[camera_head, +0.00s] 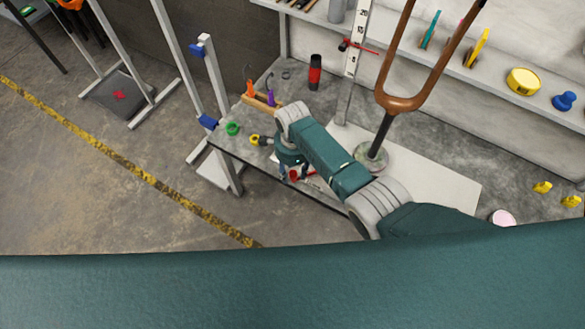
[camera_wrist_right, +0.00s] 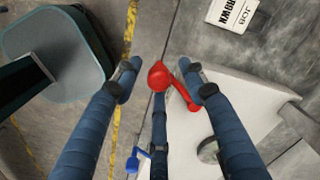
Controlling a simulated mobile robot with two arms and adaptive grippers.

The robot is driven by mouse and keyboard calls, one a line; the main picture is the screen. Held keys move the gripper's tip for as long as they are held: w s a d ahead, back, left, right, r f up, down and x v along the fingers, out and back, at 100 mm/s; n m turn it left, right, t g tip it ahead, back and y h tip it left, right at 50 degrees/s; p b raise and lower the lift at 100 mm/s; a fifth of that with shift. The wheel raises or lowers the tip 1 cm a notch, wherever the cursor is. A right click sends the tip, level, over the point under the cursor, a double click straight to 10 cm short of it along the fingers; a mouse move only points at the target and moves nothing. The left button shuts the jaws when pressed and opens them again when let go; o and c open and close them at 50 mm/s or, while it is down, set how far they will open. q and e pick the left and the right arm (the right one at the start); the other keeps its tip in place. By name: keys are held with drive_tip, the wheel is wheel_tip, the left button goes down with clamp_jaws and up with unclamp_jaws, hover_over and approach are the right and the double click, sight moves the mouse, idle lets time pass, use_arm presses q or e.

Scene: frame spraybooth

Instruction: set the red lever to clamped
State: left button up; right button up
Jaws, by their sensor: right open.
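The red lever (camera_wrist_right: 190,103) with its round red knob (camera_wrist_right: 158,75) shows in the right wrist view, its arm running from the knob down and to the right. My right gripper (camera_wrist_right: 160,76) is open, its blue fingers on either side of the knob. The right fingertip is close to the lever arm; I cannot tell whether they touch. In the head view a small bit of red (camera_head: 293,174) shows beside my right gripper (camera_head: 288,168) at the table's front edge, mostly hidden by my arm. I cannot make out any clamped marking. My left gripper is not in view.
A blue lever (camera_wrist_right: 133,162) shows low in the wrist view. A copper-brown fork frame (camera_head: 400,102) stands on the table behind my arm.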

wheel_tip(320, 180, up, 12)
idle(0.5)
idle(0.4)
